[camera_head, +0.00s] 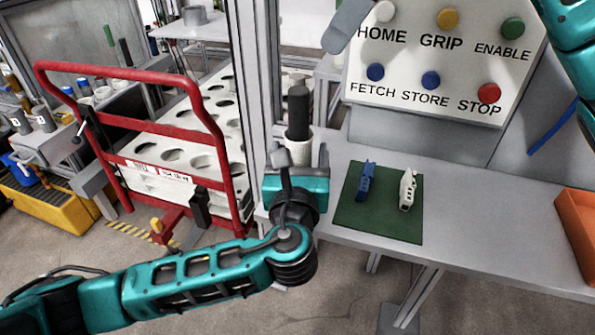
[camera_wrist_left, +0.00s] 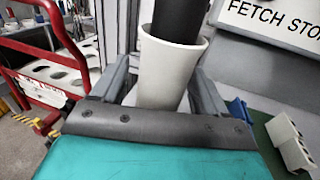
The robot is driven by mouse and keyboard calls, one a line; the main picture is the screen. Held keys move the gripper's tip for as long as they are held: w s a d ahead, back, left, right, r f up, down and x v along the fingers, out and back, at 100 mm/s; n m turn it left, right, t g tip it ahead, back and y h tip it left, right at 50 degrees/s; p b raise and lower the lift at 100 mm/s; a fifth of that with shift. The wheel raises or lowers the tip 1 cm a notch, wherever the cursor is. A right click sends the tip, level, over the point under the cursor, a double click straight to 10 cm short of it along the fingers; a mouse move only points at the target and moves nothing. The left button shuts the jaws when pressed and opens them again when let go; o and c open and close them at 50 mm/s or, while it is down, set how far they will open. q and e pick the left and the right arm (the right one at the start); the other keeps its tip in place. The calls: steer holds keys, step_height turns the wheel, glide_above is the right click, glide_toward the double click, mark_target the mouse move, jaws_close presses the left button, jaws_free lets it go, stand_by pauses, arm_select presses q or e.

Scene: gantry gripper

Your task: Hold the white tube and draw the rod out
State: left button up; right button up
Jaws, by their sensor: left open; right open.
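The white tube (camera_head: 298,148) stands upright on the bench's left end, with the dark rod (camera_head: 298,108) sticking out of its top. In the left wrist view the tube (camera_wrist_left: 168,65) is wide-mouthed and the rod (camera_wrist_left: 181,18) rises from it. My left gripper (camera_head: 302,160) is at the tube. In the left wrist view its grey fingers stand either side of the tube, open, with a gap visible at least on the right. My right gripper (camera_head: 342,30) shows only as a grey finger piece at the top, above and right of the rod; the rest is out of view.
A button panel (camera_head: 432,60) stands behind the bench (camera_head: 470,225). A green mat (camera_head: 378,225) bears a blue part (camera_head: 366,180) and a white part (camera_head: 407,190). An orange bin (camera_head: 578,235) is at right. A red-framed cart (camera_head: 150,75) and metal post (camera_head: 247,70) are left.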

arm_select(q)
steer(key=shift+w, duration=0.5)
